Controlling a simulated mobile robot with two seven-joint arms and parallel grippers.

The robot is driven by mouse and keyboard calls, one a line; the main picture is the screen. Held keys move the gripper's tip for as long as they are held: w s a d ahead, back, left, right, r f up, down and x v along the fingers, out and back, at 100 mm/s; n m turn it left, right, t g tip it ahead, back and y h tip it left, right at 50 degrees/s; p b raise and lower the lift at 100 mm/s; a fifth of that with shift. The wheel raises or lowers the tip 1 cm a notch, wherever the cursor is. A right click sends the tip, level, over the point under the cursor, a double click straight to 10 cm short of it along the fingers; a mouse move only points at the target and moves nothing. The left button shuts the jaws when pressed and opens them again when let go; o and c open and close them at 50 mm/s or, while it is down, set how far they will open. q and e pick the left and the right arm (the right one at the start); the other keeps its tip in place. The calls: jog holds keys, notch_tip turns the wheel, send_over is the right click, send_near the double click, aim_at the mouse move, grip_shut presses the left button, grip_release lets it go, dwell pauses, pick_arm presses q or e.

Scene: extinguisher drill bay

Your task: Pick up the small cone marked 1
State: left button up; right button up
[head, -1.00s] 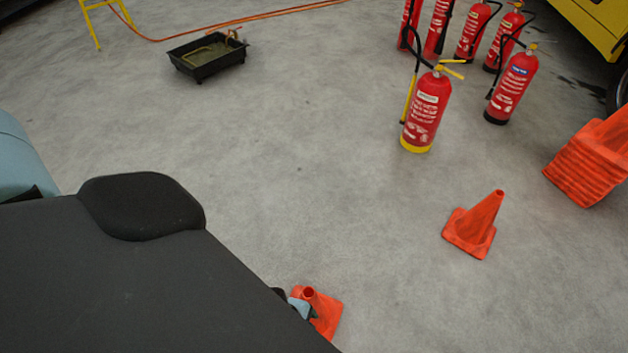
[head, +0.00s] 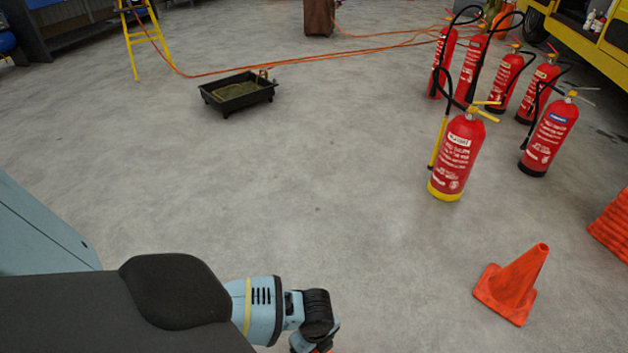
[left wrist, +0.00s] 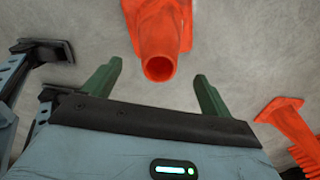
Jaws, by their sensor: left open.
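My left gripper (left wrist: 156,73) is open in the left wrist view, its two green fingers apart. An orange cone (left wrist: 160,30) is just beyond the fingers, its round open tip lying between them without visible contact. No number can be read on it. In the head view only an orange sliver of this cone (head: 322,351) shows at the bottom edge, below my left wrist. A second orange cone (head: 513,284) stands upright on the floor to the right. It has no readable mark either. My right gripper is not seen.
Another orange cone (left wrist: 292,122) shows at the right of the left wrist view. Several red extinguishers (head: 458,155) stand at the upper right. Stacked cones (head: 612,225) are at the right edge. A black tray (head: 238,95) lies farther back. The middle floor is clear.

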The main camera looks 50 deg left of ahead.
pick_arm(q)
notch_tip(320, 180, down, 6)
jog(key=b, duration=0.3)
jog(key=shift+a, duration=0.25)
jog(key=shift+r, duration=0.1)
jog(key=c, duration=1.4)
jog(key=shift+c, duration=0.3)
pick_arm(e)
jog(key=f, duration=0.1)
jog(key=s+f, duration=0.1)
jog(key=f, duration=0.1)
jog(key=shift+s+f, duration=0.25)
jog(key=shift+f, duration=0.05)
